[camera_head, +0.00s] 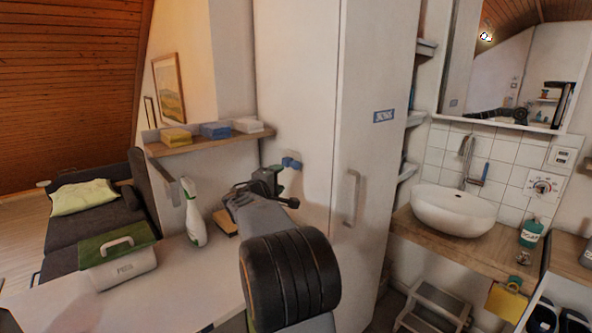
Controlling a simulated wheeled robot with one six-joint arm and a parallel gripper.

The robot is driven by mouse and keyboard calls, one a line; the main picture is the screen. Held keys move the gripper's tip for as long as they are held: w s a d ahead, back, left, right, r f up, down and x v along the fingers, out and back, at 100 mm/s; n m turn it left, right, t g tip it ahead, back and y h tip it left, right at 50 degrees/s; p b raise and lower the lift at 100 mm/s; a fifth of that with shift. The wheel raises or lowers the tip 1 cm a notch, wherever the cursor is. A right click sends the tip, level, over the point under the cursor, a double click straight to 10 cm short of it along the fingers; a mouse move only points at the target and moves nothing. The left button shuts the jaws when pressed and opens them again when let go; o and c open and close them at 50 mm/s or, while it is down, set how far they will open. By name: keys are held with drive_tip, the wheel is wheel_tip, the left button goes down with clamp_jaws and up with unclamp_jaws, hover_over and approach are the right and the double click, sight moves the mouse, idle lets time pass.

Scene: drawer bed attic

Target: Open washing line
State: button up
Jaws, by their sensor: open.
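No stretched washing line can be made out. A small blue fitting (291,162) sits on the side of the tall white cabinet (345,60); I cannot tell whether it belongs to the washing line. My gripper (266,184) is dark and open, just below and left of the blue fitting. It looks empty, and I cannot tell whether it touches anything. My arm covers part of the white counter and the cabinet's lower side.
A shelf (205,143) with yellow, blue and white packs is left of the gripper. A basin (453,211), mirror (515,60) and step stool (432,306) are at right.

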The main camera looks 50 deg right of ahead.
sight(294, 167)
drive_tip(key=p+x, duration=0.3)
drive_tip(key=x, duration=1)
clamp_jaws()
